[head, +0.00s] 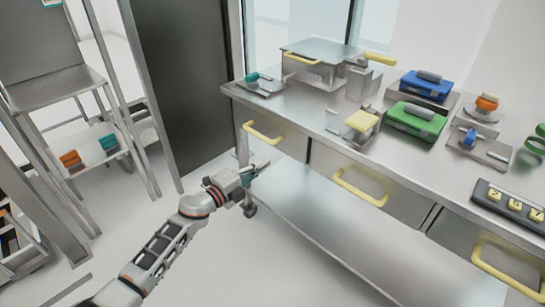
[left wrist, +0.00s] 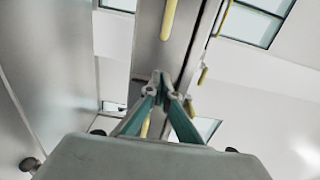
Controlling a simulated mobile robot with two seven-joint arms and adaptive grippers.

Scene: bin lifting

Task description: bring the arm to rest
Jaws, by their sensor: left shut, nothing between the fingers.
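My left arm comes in from the lower left in the head view. Its gripper (head: 257,170) is in front of the metal workbench (head: 310,205), below the leftmost drawer with a yellow handle. The left wrist view shows the two teal-sided fingers (left wrist: 160,82) meeting at their tips, shut with nothing between them. No object is held. My right gripper is not in either view.
On the bench stand a grey box (head: 318,62) with yellow handles, a blue case (head: 427,85), a green case (head: 413,122) and smaller items. Yellow drawer handles (head: 360,189) stick out in front. A shelf rack (head: 60,80) stands at left; floor between is clear.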

